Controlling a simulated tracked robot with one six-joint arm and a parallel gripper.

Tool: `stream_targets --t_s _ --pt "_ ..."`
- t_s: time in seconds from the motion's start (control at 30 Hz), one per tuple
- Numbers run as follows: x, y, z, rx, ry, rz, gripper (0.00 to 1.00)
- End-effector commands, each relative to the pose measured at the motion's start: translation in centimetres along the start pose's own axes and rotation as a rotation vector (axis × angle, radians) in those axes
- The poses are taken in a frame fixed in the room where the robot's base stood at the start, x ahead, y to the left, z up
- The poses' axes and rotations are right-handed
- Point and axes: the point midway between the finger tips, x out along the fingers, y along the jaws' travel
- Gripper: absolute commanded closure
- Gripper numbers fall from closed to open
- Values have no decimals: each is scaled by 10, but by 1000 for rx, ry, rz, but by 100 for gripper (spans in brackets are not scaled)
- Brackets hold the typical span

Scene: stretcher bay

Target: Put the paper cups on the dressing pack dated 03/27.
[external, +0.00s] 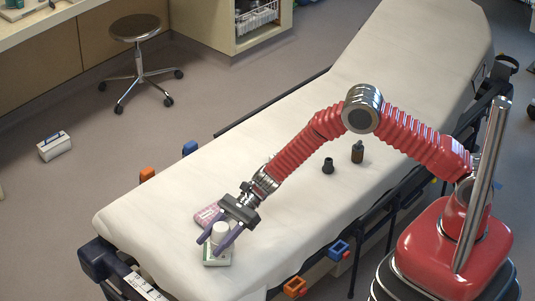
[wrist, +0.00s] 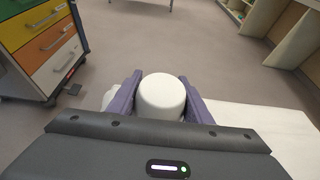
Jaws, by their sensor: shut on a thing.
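My gripper (external: 208,247) is shut on a white paper cup (external: 219,230), with one purple finger on each side of it. In the wrist view the cup (wrist: 161,94) fills the space between the fingers. A white and green pack (external: 221,258) lies on the stretcher right under the cup; I cannot tell whether the cup touches it. A pink pack (external: 206,215) lies just behind, partly hidden by my gripper. No date is readable on either pack. No other paper cup can be made out clearly.
The packs lie near the foot end of the white-covered stretcher (external: 285,130). A small dark object (external: 327,166) and a brown bottle (external: 357,153) stand farther up, beneath my arm. The sheet between them and the packs is clear. A stool (external: 137,30) stands on the floor behind.

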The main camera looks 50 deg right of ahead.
Motion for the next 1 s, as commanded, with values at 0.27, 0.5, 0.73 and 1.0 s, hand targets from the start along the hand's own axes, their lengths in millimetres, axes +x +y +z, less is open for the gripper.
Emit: stream_targets --t_s 0.27,0.5,0.73,1.0 --pt "5 0 -12 2 1 0 77" --pt "14 0 -34 0 0 0 77" --pt "14 0 -34 0 0 0 77" --pt "15 0 -36 0 0 0 46"
